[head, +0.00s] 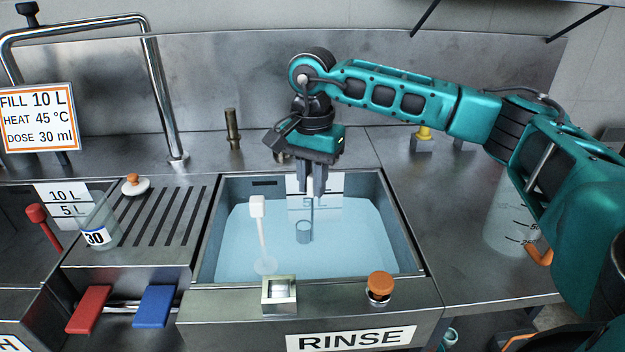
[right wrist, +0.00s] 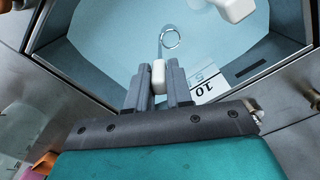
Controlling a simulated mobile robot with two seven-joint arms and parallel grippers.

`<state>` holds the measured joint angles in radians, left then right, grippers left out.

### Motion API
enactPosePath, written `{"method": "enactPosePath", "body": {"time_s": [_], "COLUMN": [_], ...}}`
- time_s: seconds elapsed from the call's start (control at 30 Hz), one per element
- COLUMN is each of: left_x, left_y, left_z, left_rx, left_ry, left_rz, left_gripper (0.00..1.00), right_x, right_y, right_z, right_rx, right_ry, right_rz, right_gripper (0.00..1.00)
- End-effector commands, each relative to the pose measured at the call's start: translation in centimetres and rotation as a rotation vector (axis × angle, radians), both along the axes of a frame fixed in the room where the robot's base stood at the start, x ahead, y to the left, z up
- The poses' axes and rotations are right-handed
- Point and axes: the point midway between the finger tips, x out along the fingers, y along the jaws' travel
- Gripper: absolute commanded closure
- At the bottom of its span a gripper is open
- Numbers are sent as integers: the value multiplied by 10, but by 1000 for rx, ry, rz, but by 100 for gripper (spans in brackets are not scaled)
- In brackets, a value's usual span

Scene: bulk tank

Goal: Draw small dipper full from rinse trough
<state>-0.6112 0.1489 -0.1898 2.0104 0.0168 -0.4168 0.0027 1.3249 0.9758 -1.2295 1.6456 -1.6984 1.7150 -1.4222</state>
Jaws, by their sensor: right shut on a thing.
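The rinse trough (head: 212,240) is filled with pale blue water (head: 350,240). My right gripper (head: 312,190) is over its far half, pointing down. It is shut on the white handle (right wrist: 158,76) of a small dipper. The dipper's stem runs down into the trough, and its small round cup (head: 304,232) shows in the water, tinted blue. In the right wrist view the cup's rim (right wrist: 170,38) appears as a pale ring; I cannot tell how full it is. My left gripper is not in view.
A second white-handled tool (head: 257,206) stands in the trough's near left, beside the dipper. An orange knob (head: 380,284) and a metal bracket (head: 279,294) sit at the front edge. A slotted drainer (head: 165,215) lies left, with a clear beaker (head: 98,225) nearby.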

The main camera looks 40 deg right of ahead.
Motion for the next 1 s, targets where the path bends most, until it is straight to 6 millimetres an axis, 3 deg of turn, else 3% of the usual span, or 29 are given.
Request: {"method": "enactPosePath", "body": {"time_s": [1.0], "left_x": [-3], "left_y": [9], "left_z": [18], "left_rx": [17], "left_ry": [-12], "left_rz": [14], "left_gripper": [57], "right_x": [0], "right_y": [0], "right_z": [40], "right_rx": [0], "right_ry": [0], "right_rz": [0], "right_gripper": [100]}}
